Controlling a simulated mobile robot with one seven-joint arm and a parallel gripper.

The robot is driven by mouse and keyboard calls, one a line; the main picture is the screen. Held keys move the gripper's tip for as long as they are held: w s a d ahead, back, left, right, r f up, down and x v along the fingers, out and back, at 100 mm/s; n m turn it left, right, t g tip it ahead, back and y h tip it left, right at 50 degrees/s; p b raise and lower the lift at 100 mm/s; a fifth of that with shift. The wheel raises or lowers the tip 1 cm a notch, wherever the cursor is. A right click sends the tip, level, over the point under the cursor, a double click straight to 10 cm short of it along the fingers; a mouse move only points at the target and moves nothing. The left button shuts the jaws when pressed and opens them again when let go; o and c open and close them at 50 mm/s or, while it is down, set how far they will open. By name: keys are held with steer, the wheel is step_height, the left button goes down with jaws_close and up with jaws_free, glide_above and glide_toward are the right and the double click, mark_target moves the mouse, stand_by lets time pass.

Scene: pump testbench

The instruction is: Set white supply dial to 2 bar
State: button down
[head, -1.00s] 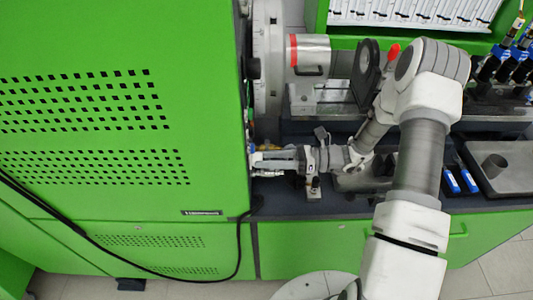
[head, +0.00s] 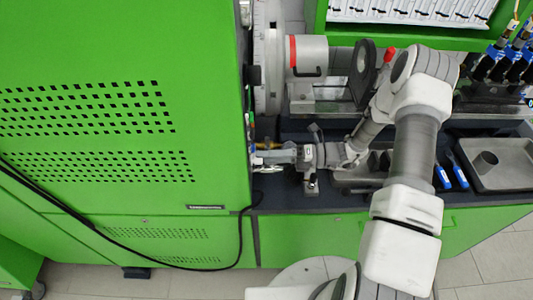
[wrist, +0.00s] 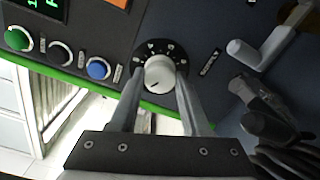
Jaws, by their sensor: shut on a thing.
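The white supply dial (wrist: 159,74) sits on a dark panel in the wrist view, with a black ring of white scale marks around it. A dark pointer line shows on its face toward the lower left; the scale numbers are too small to read. My gripper (wrist: 157,88) is shut on the dial, one finger on each side. In the head view my gripper (head: 272,157) reaches left to the side of the green cabinet (head: 120,110), and the dial is hidden there.
Green (wrist: 17,38) and blue (wrist: 98,68) buttons and a dark one lie left of the dial. A grey lever handle (wrist: 262,47) and a black fitting (wrist: 262,100) stand to its right. In the head view a grey tray (head: 497,160) lies on the bench at right.

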steer(key=shift+m, duration=0.8)
steer(key=shift+c, duration=1.8)
jaws_free()
steer(key=shift+d, duration=0.1)
steer(key=d+b, duration=0.2)
steer(key=d, duration=1.5)
steer(key=shift+s+d+r+b, duration=0.15)
steer(key=shift+s+b, duration=0.15)
